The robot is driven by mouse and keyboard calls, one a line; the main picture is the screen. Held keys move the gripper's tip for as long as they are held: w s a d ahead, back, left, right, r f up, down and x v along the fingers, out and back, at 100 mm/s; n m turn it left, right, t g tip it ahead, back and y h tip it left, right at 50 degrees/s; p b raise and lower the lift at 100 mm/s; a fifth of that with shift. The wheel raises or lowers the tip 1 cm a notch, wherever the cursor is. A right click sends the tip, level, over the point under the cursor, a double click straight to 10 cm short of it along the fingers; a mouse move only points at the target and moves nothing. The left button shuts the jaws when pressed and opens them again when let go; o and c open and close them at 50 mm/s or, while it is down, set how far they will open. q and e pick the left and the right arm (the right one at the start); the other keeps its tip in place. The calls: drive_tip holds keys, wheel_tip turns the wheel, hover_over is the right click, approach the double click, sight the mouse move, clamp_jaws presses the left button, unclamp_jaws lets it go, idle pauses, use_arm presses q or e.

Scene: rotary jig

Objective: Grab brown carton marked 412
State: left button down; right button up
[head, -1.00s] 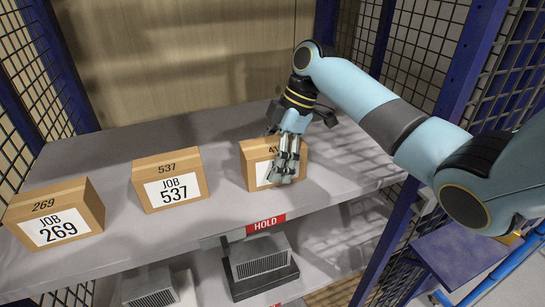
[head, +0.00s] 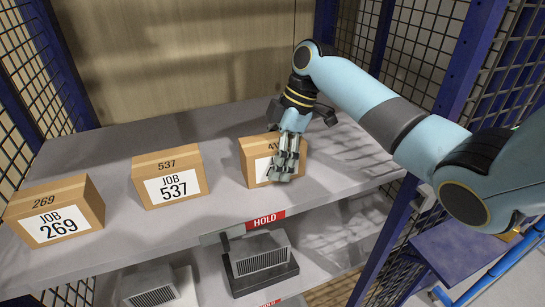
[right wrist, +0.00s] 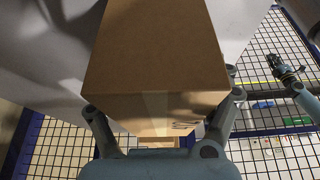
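The brown carton with a white label (head: 258,170) stands upright on the shelf, at the right of the row. Its number is mostly covered; only the start, a 4, shows on top. My right gripper (head: 286,172) reaches down over it from behind, its fingers in front of the label. In the right wrist view the carton (right wrist: 155,50) fills the space between the two fingers (right wrist: 164,106), which sit close against its opposite sides. The gripper appears shut on it. A small blue-grey hand, likely my left gripper (right wrist: 284,70), shows far off at the right; its fingers are too small to judge.
Carton 537 (head: 170,180) and carton 269 (head: 54,212) stand left of it on the grey shelf (head: 120,255). A red HOLD tag (head: 265,223) marks the front edge. Grey units (head: 260,262) sit below. Blue posts and black mesh (head: 418,45) bound the sides.

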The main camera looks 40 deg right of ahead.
drive_tip(key=c, duration=1.3)
drive_tip(key=shift+s, duration=0.1)
drive_tip(key=shift+c, duration=0.2)
